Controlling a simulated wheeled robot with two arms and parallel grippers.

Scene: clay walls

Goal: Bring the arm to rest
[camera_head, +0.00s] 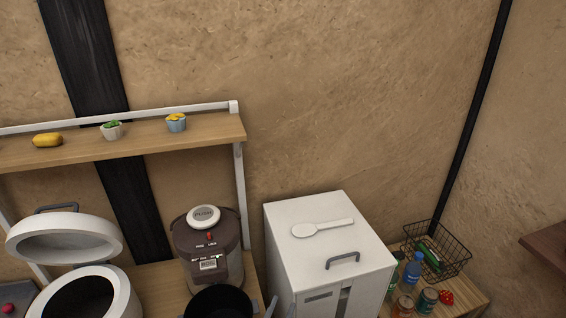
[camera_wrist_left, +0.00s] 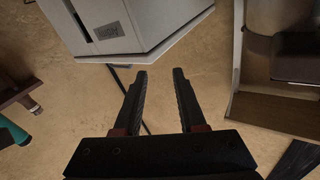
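My left gripper (camera_wrist_left: 160,76) shows in the left wrist view. Its two black fingers are apart with nothing between them, and plain tan surface shows beyond the tips. A white box-like body (camera_wrist_left: 125,25) is past the fingertips at the upper left, apart from them. In the head view I cannot clearly make out the left gripper; small blue-grey tips show at the bottom edge, and I cannot tell what they belong to. My right gripper is in neither view.
A white cabinet (camera_head: 330,255) bears a white spoon (camera_head: 322,228). Left of it are a brown hot-water dispenser (camera_head: 207,245), a black pot (camera_head: 219,302) and an open white cooker (camera_head: 65,245). A wooden shelf (camera_head: 70,150) is above. A wire basket (camera_head: 450,255), bottles and jars stand right.

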